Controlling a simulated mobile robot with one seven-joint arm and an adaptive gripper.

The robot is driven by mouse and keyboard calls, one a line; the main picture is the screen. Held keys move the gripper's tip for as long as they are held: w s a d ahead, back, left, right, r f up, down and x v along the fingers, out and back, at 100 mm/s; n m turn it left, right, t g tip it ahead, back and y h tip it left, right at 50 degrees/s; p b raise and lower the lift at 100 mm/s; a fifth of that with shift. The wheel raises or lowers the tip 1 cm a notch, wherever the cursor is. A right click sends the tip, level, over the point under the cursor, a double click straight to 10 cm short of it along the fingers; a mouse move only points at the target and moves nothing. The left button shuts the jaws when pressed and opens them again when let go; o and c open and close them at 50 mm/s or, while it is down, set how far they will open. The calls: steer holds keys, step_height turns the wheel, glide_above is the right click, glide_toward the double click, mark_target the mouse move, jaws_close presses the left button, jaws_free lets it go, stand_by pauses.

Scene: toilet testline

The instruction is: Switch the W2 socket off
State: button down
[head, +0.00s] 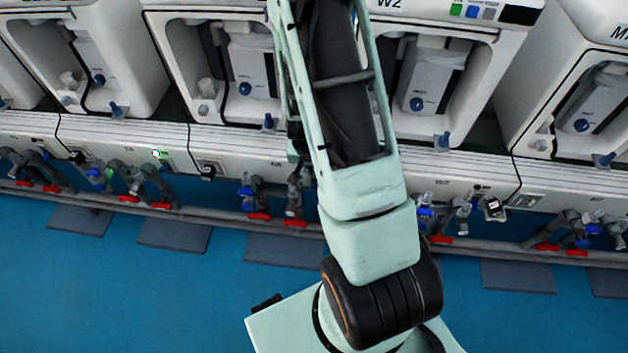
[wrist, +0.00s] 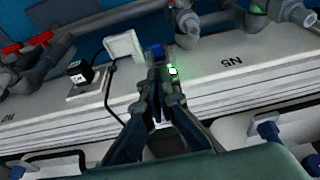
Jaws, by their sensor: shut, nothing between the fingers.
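The W2 label (head: 389,3) sits on the top housing of the toilet test unit right of my arm in the head view. My arm hides part of the wall panel below it. My gripper (wrist: 157,84) is in the wrist view, its fingers together and empty, pointing at the white panel (wrist: 205,90). A small green-lit spot (wrist: 172,71) shows just right of the fingertips; contact with the panel cannot be told. A socket with a black plug (wrist: 82,75) is left of the fingers. The panel lettering is upside down and hard to read. The fingertips are hidden in the head view.
A white box (wrist: 125,45) with a black cable is close left of the fingers. Grey pipes with red valve handles (wrist: 40,38) run along the panel. In the head view another green light (head: 156,153) shows at left. The blue floor (head: 130,280) is open in front.

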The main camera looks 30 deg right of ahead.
steer(key=shift+f, duration=0.1)
steer(key=b+x, duration=0.2)
steer(key=x, duration=0.8)
steer(key=shift+b, duration=0.35)
steer(key=shift+b, duration=0.3)
